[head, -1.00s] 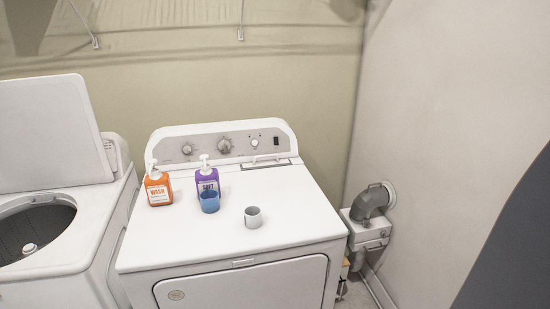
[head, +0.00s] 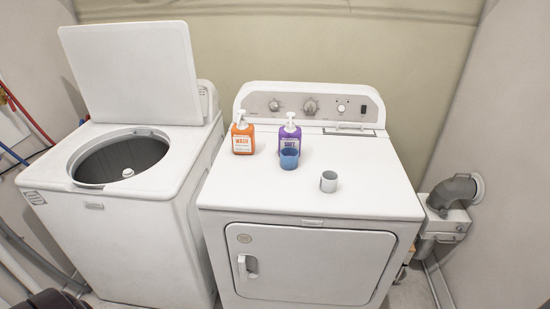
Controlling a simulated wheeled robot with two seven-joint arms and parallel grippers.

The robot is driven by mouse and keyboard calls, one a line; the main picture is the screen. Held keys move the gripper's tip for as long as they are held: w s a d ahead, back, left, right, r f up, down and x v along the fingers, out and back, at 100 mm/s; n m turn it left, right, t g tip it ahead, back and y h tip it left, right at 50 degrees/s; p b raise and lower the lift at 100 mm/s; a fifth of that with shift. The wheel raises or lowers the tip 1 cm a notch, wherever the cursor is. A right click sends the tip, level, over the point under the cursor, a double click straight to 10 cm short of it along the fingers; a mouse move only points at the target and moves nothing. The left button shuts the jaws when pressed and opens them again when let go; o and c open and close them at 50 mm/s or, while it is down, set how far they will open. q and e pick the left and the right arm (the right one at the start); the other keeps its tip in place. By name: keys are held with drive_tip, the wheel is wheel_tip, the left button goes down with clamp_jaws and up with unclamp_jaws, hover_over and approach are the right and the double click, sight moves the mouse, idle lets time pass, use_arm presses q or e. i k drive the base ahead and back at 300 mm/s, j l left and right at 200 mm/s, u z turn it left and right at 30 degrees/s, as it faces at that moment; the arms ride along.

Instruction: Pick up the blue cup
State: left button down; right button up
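The blue cup (head: 289,159) stands upright on the white dryer top (head: 245,188). It is directly in front of the purple "SOFT" pump bottle (head: 290,136) and hides its lower part. A small grey-white cup (head: 329,181) stands to the right and nearer the front edge. Neither of my grippers shows in the head view, so their state cannot be seen.
An orange "WASH" pump bottle (head: 243,138) stands left of the purple one. The washer (head: 180,180) at left has its lid (head: 131,72) up and its drum open. A grey vent pipe (head: 453,191) is at right. The right part of the dryer top is clear.

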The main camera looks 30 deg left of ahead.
sight(289, 159)
drive_tip(key=u, duration=0.95)
